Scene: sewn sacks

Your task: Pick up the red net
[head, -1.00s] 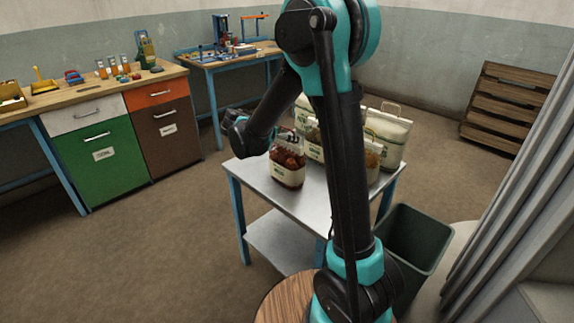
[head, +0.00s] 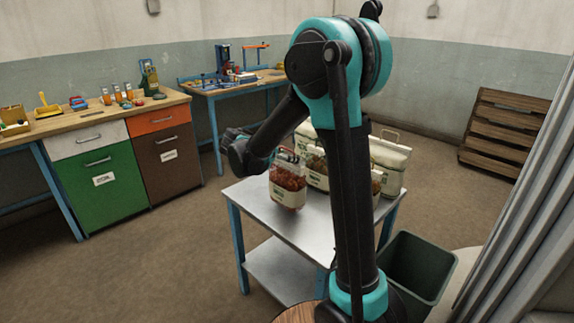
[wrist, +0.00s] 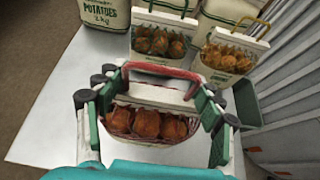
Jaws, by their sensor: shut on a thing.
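The red net (head: 288,190) is a mesh bag of brown-orange produce with a pale label band, over the near left part of the metal table (head: 310,222). In the wrist view, the net (wrist: 150,126) sits upright between the fingers, with its red handle arched above. My gripper (wrist: 158,97) is shut on the net's pale top band, a finger at each end. In the head view, my gripper (head: 287,157) is at the top of the bag, partly hidden. I cannot tell whether the net's bottom touches the table.
A green-handled net (wrist: 160,42), a yellow-handled net (wrist: 228,58) and a potato sack (wrist: 105,12) stand close behind. A pale sack (head: 390,160) is at the table's back right. A dark bin (head: 418,268) stands right of the table. The tabletop's left part is clear.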

